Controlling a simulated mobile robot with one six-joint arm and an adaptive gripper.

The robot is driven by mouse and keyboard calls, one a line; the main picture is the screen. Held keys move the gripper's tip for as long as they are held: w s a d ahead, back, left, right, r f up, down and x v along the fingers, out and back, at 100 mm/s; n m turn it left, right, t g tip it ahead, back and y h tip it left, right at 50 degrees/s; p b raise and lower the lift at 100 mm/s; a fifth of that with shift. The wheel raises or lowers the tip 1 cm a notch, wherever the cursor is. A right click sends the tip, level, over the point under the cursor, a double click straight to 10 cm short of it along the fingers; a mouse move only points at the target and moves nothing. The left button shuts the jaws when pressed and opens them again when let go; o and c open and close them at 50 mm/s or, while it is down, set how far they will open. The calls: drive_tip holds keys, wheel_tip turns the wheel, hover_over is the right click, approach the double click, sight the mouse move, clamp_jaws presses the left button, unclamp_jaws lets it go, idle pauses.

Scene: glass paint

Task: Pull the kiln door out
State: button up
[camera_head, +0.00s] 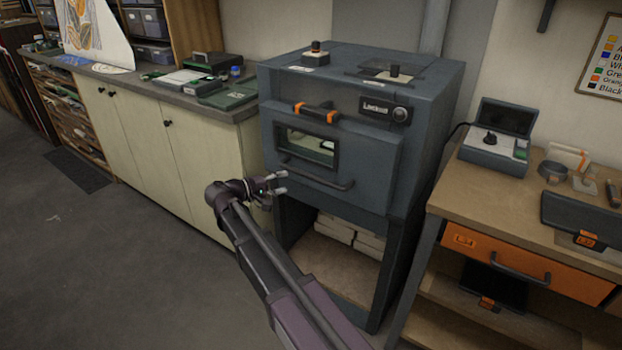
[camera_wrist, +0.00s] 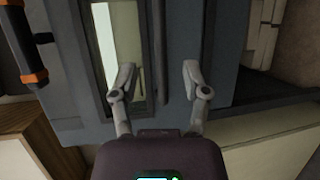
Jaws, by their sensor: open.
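The kiln (camera_head: 430,130) is a blue-grey cabinet. Its front door (camera_head: 370,150) looks shut, with a small window (camera_head: 307,148) and a dark horizontal bar handle (camera_head: 325,180) below it. My gripper (camera_head: 283,183) is open and empty in front of the door's lower left part, near the handle's left end. In the wrist view my gripper (camera_wrist: 158,72) has one finger over the window's edge (camera_wrist: 118,45) and the other over the door's lower part. A thin dark bar, apparently the handle (camera_wrist: 161,50), runs between the fingers; I cannot tell whether they touch it.
An orange-ended handle (camera_head: 316,112) sits above the window. White blocks (camera_head: 350,236) lie in the open space below the door. A cream cabinet (camera_head: 150,140) stands at left, a wooden workbench (camera_head: 450,190) at right. The floor (camera_head: 130,270) at front left is clear.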

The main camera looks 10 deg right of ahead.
sight(308, 177)
drive_tip(key=b+x, duration=0.1)
drive_tip(key=x, duration=0.9)
drive_tip(key=shift+d+f+b, duration=0.1)
drive_tip(key=shift+d+b, duration=0.1)
drive_tip(key=shift+b, duration=0.15)
clamp_jaws()
